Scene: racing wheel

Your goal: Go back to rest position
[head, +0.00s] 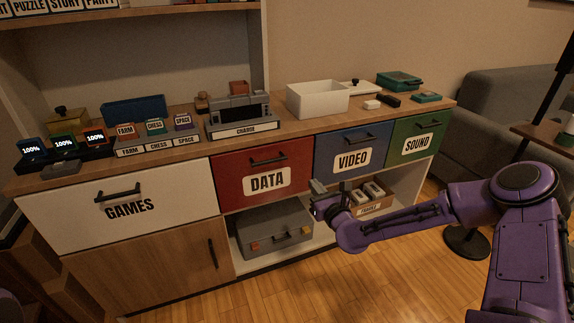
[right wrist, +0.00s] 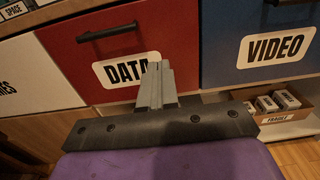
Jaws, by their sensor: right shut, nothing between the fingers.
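My right gripper (head: 318,190) is in front of the cabinet, near the gap between the red DATA drawer (head: 234,171) and the blue VIDEO drawer (head: 327,174). Its fingers are together and empty in the right wrist view (right wrist: 156,78), where they overlap the lower part of the DATA label. My purple right arm reaches in from the right side of the head view. All the drawers in view look shut. My left gripper is not in view.
The wooden cabinet top (head: 285,127) holds a white bin (head: 318,100), a charging dock (head: 241,118) and small cartridges. A grey case (head: 272,232) and a FRAGILE box (head: 371,208) sit on the lower shelf. A grey sofa (head: 500,105) stands right. The wooden floor (head: 350,285) in front is clear.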

